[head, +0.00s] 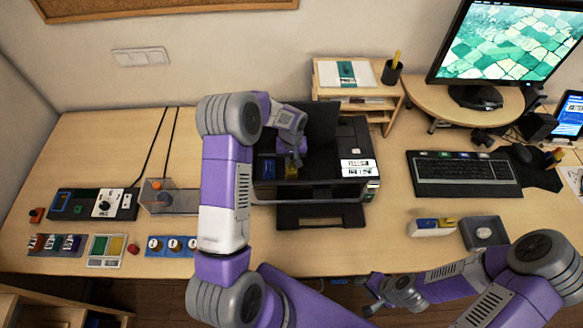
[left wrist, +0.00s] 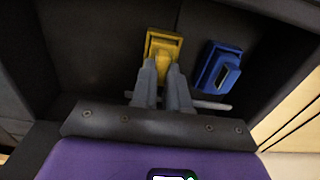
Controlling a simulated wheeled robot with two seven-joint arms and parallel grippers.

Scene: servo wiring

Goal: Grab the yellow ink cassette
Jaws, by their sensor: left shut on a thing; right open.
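The yellow ink cassette (left wrist: 163,45) sits inside the dark open printer, and my left gripper (left wrist: 162,80) is shut on it. In the head view the cassette (head: 291,171) shows as a small yellow patch under my left gripper (head: 291,160). The printer (head: 352,150) stands at the middle of the desk, with its lid up and its front tray out. A blue cassette (left wrist: 219,68) sits to the right of the yellow one in the left wrist view, apart from my fingers. My right gripper (head: 376,300) is open and empty near the desk's front edge.
A white holder (head: 432,229) with a blue and a yellow piece and a grey tray (head: 484,234) stand at the front right. A keyboard (head: 464,174) lies behind them. Small boxes and electronics fill the left side. The desk between printer and keyboard is partly clear.

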